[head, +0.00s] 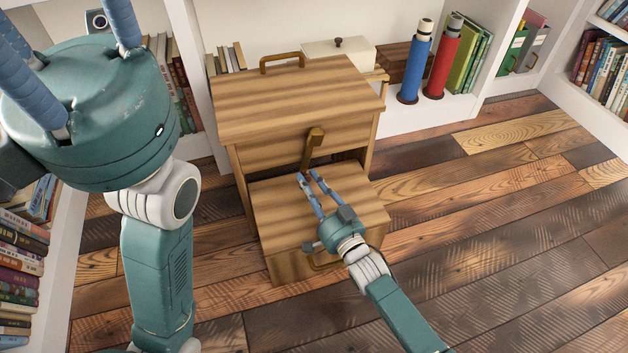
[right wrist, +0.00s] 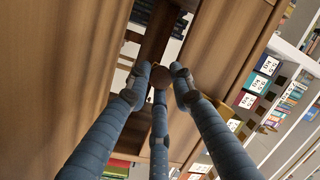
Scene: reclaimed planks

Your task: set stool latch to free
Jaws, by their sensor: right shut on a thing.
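The wooden step stool (head: 290,100) stands on the plank floor, with a lower step (head: 275,215) at its front. The latch is a brown lever (head: 313,143) on the stool's front, slanting down toward the step. My right gripper (head: 307,175) is at the lever's lower end, shut on it. In the right wrist view the fingers close around the lever's round brown end (right wrist: 160,76); the exact contact is partly hidden. My left gripper (head: 90,110) is large at the upper left, away from the stool; its fingertips are cut off by the frame.
A blue cylinder (head: 414,65) and a red cylinder (head: 442,60) stand on a low white shelf behind the stool, beside green binders (head: 470,60). Bookshelves line the left and right. The plank floor (head: 480,220) to the right is clear.

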